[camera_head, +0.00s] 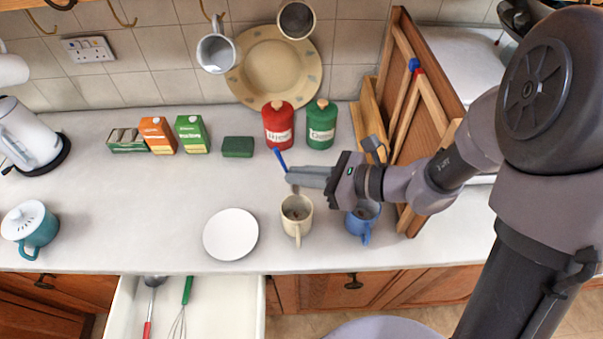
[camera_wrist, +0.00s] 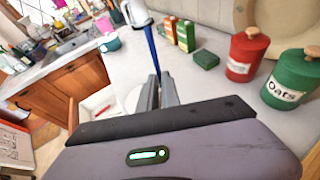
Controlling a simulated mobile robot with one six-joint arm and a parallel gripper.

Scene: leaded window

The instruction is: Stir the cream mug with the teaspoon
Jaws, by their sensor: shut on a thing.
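The cream mug (camera_head: 297,230) stands upright on the counter with something brown inside. My gripper (camera_head: 300,176) is shut on the teaspoon, just behind and above the mug's rim. The teaspoon's blue handle (camera_head: 280,160) sticks up from the fingers, tilted to the left. A short grey part shows below the fingers near the mug's far rim; I cannot tell whether it is inside the mug. In the wrist view the blue handle (camera_wrist: 152,50) rises from between the fingers (camera_wrist: 157,92). The cream mug is not visible there.
A blue mug (camera_head: 366,230) stands to the right, under my wrist. A white plate (camera_head: 231,235) lies to the left. Red (camera_head: 279,128) and green (camera_head: 322,127) canisters stand behind. Wooden boards (camera_head: 430,120) lean at the right. An open drawer (camera_head: 225,300) is in front.

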